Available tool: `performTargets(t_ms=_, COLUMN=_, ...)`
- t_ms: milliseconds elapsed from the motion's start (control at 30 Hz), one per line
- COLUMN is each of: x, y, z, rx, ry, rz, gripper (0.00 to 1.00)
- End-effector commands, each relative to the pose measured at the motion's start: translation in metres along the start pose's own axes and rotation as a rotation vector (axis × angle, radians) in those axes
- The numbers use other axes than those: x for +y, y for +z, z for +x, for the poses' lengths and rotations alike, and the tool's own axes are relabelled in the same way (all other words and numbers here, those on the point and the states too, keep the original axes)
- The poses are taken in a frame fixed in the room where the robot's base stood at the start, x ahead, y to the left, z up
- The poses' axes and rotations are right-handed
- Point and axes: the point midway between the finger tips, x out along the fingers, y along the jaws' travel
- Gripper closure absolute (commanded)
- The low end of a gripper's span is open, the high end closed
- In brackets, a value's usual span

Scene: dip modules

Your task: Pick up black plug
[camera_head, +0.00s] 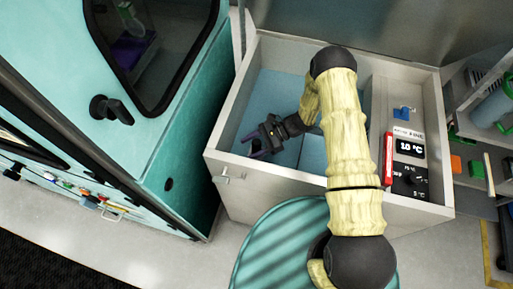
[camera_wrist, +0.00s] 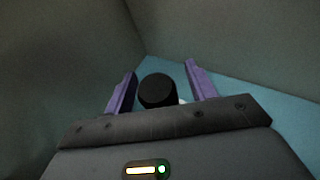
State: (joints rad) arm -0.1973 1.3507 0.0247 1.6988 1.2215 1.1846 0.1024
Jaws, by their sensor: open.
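In the wrist view a round black plug (camera_wrist: 158,90) shows between the two purple fingers of my gripper (camera_wrist: 160,88). The fingers are spread, with a gap on each side of the plug. A small pale part shows beside the plug at its lower right. In the head view my gripper (camera_head: 262,146) is inside the left part of a white-walled basin (camera_head: 250,178), near its left wall. The plug cannot be made out in the head view; my gripper and arm may hide it.
The basin has a blue floor (camera_head: 273,97) and upright walls close around my gripper. A control panel (camera_head: 410,147) reading 10 °C stands to the right. A teal cabinet (camera_head: 188,130) with a dark window is to the left. Shelves with small items stand at far right.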

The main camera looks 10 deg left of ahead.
Motion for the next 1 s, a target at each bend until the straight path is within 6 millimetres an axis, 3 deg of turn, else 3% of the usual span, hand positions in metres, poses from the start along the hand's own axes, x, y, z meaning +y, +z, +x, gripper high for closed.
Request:
performTargets(t_ms=200, x=0.000, y=0.000, z=0.000, rx=0.000, ry=0.000, rz=0.000, gripper=0.44)
performTargets(t_ms=467, x=0.000, y=0.000, z=0.000, rx=0.000, ry=0.000, rz=0.000, gripper=0.94)
performTargets(t_ms=767, x=0.000, y=0.002, z=-0.001, rx=-0.001, ry=-0.001, rz=-0.001, gripper=0.94)
performTargets(t_ms=1000, x=-0.001, y=0.020, z=-0.009, rx=-0.001, ry=-0.003, rz=-0.002, gripper=0.94)
